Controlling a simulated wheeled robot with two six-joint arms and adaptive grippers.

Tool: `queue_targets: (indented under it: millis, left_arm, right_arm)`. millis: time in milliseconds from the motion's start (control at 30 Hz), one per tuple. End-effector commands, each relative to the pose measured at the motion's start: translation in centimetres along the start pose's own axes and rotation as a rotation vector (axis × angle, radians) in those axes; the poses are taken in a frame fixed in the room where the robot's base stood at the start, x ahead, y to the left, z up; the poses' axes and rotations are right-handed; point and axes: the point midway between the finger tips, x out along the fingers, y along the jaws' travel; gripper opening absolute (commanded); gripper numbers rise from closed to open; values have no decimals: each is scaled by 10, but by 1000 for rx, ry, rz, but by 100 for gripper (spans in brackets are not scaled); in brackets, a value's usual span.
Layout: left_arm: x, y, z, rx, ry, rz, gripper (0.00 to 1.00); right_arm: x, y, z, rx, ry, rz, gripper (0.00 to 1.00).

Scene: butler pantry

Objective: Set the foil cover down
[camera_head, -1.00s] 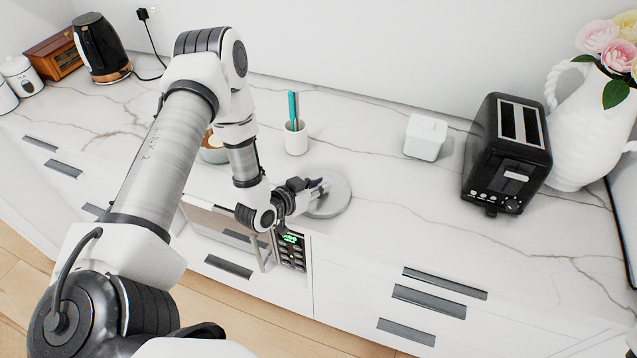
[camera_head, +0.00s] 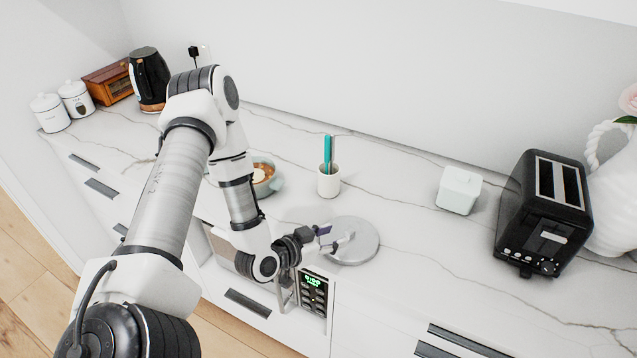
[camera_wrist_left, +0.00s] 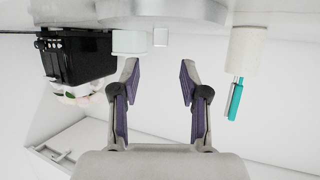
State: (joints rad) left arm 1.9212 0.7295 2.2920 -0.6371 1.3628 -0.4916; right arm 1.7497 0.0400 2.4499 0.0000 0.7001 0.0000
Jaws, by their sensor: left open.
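The foil cover, a round flat grey disc (camera_head: 363,246), lies on the marble counter near its front edge, above the microwave's control panel. In the left wrist view the picture is upside down and a grey round shape, seemingly the cover (camera_wrist_left: 170,12), shows at the top edge. My left gripper (camera_head: 334,239) is at the cover's left side, its fingers overlapping the disc in the head view. In the left wrist view the two fingers (camera_wrist_left: 159,78) are apart with nothing between them. Whether a fingertip touches the cover cannot be told. My right gripper is out of view.
A white cup with teal-handled utensils (camera_head: 328,182) stands behind the cover. A bowl (camera_head: 268,178) is partly behind my left arm. A pale lidded box (camera_head: 459,191) and black toaster (camera_head: 545,215) stand to the right. The counter between cover and toaster is clear.

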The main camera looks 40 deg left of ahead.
Motion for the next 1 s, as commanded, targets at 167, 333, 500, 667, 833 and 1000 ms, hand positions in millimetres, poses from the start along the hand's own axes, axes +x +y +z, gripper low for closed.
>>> queue_targets:
  millis: [167,333,500,667,833,1000]
  left_arm:
    - [-39,-2,-2,-7,-1,-5,45]
    - [-55,0,0,-2,-4,0,45]
    - [-50,32,32,-29,-192,81,45]
    - [-70,90,113,-104,-655,126,45]
    - [-123,122,175,-147,-1055,-9,45]
    - [-147,128,192,-160,-1176,-103,45]
  right_arm:
    - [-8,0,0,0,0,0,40]
    - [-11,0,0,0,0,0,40]
    - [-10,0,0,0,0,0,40]
    - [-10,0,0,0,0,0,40]
    - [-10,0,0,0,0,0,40]
    - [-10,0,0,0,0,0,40]
